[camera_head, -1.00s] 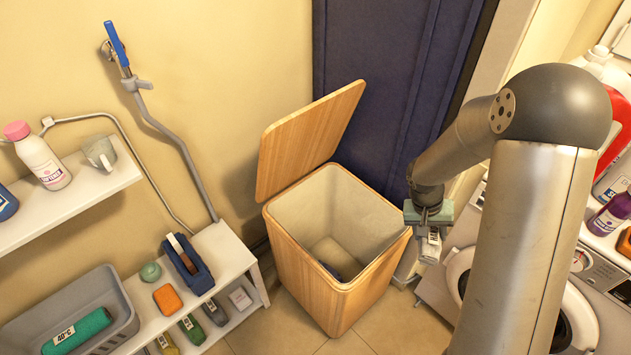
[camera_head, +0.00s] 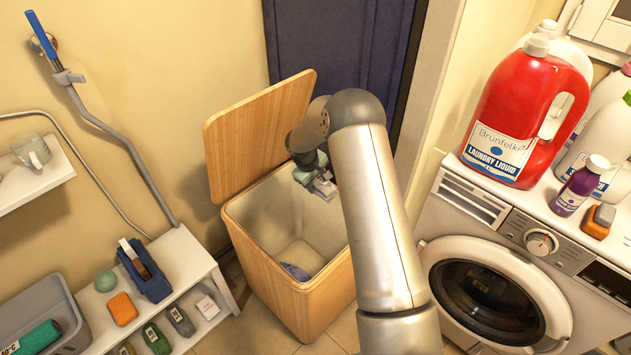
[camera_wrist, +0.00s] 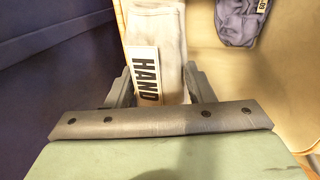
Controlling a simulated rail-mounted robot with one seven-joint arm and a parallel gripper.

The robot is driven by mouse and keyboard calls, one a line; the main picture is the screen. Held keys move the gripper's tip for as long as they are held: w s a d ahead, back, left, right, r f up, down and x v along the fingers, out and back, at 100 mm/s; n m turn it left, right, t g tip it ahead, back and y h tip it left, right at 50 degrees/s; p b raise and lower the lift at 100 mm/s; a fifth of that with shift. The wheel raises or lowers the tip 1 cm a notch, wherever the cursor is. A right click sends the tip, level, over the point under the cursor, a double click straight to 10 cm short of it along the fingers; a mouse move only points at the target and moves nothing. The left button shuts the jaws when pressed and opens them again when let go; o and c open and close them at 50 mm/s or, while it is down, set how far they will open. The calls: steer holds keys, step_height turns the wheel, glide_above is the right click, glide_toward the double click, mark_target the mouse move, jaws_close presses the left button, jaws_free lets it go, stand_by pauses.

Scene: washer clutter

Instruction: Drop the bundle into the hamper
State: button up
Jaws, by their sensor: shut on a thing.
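The bundle (camera_wrist: 169,32) is a beige cloth roll with a white label reading HAND. In the wrist view it sits between the fingers of my gripper (camera_wrist: 158,88), which is shut on it. In the head view my gripper (camera_head: 323,188) is at the right part of the open wooden hamper (camera_head: 285,297), around its mouth; its exact height there is hard to tell. The hamper's lid (camera_head: 262,130) stands tilted up. A grey-purple bundle (camera_head: 295,271) lies on the hamper floor and also shows in the wrist view (camera_wrist: 240,20). My arm hides the hamper's right side.
A washing machine (camera_head: 520,235) stands on the right with a red laundry liquid jug (camera_head: 525,115) and several bottles on top. A white shelf (camera_head: 165,275) with small items stands left of the hamper. A dark blue door (camera_head: 335,45) is behind.

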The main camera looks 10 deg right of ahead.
step_height(320, 180, down, 42)
steer(key=b, duration=3.2)
steer(key=shift+f, duration=0.2)
steer(key=o, duration=1.1)
steer(key=p+v, duration=0.5)
steer(key=v, duration=1.2)
steer(key=shift+a+r+p, duration=0.15)
steer(key=shift+r+p, duration=0.05)
steer(key=shift+p, duration=0.2)
